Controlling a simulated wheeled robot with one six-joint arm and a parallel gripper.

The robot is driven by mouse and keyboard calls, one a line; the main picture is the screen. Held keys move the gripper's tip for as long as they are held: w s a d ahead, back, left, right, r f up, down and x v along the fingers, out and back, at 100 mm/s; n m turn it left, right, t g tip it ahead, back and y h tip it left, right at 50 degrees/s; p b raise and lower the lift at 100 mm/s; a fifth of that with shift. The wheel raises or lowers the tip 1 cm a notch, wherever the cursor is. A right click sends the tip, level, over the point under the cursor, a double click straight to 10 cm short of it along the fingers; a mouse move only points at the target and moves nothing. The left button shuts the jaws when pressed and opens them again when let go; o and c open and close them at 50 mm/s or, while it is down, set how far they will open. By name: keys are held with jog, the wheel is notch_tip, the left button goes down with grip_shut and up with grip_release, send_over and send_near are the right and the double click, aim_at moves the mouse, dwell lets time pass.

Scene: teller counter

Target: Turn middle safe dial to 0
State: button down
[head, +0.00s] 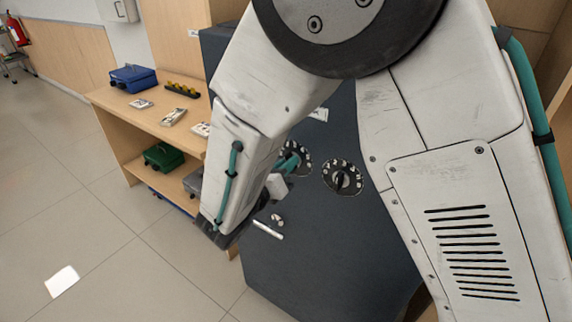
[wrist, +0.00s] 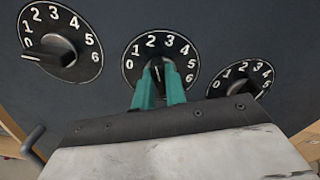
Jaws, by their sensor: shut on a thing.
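The dark safe (head: 330,240) has several numbered dials on its face. In the wrist view the middle dial (wrist: 177,48) is a black disc with white numbers 0 to 6. My gripper (wrist: 159,72) has its teal fingers shut on the dial's dark knob, one finger on each side. The knob stands nearly upright, its tip roughly between 2 and 3; the fingers hide much of it. In the head view my gripper (head: 289,163) is at a dial (head: 304,154), partly covered by my arm.
The left dial (wrist: 70,24) has its knob toward 0. The right dial (wrist: 250,75) has its knob turned left, near 0; my gripper's body partly covers it. A dark handle (wrist: 33,138) juts out at lower left. A wooden shelf (head: 130,110) with boxes stands left of the safe.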

jog(key=n, duration=1.2)
jog(key=shift+a+f, duration=0.1)
jog(key=shift+f, duration=0.1)
jog(key=shift+n, duration=0.3)
jog(key=c, duration=1.4)
grip_release()
jog(key=shift+c, duration=0.2)
jog(key=v, duration=0.7)
jog(key=shift+s+a, duration=0.25)
jog(key=shift+a, duration=0.05)
